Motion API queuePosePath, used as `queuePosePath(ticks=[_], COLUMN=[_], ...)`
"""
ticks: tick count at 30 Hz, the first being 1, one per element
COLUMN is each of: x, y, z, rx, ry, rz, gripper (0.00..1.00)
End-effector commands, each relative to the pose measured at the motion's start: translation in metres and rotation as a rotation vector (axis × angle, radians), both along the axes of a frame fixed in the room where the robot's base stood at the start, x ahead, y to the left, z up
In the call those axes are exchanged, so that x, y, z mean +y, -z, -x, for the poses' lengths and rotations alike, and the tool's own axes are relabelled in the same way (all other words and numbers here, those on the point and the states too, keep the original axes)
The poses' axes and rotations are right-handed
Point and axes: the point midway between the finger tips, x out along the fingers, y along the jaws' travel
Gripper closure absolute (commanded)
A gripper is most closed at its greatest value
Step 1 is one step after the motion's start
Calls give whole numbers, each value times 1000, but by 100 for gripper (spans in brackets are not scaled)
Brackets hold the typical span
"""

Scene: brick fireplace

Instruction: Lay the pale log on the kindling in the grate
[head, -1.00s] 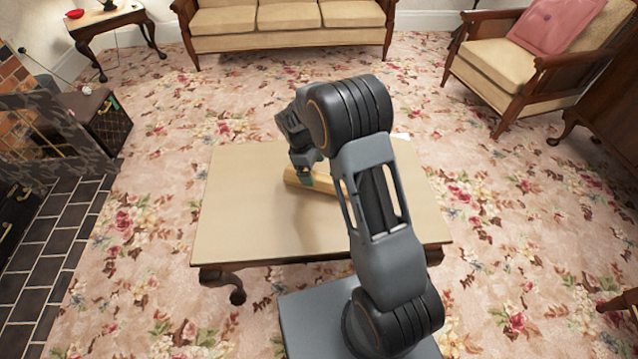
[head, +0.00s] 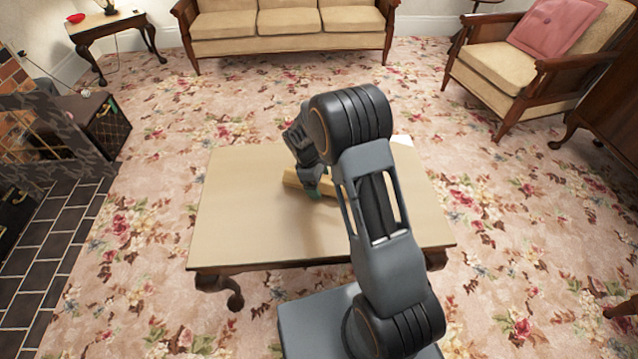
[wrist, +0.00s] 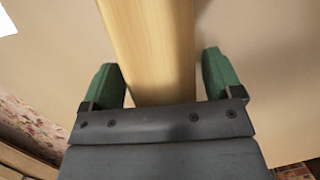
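The pale log (head: 293,179) lies on the low wooden table, partly hidden behind my arm in the head view. In the wrist view the log (wrist: 152,45) runs lengthwise between the two green fingers of my gripper (wrist: 160,82). Narrow gaps show between the log and each finger, so the gripper is open around it. In the head view my gripper (head: 314,190) is down at the log near its left part.
The table (head: 240,225) has bare top around the log. A brick fireplace (head: 20,135) with a dark tiled hearth (head: 55,230) is at the left. A dark box (head: 105,125) stands beside it. Open carpet lies between table and hearth. A sofa and an armchair stand behind.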

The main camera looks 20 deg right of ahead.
Motion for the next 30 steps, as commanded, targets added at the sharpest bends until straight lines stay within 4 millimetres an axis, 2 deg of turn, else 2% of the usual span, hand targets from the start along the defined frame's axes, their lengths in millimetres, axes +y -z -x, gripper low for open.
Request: queuePosePath(ticks=[2, 18, 25, 30], x=[0, 0, 0, 0], y=[0, -1, -3, -16], z=[0, 0, 0, -1], rx=[0, -1, -1, -2], ry=[0, 0, 0, -1], rz=[0, 0, 0, 0], gripper=[23, 74, 75, 75])
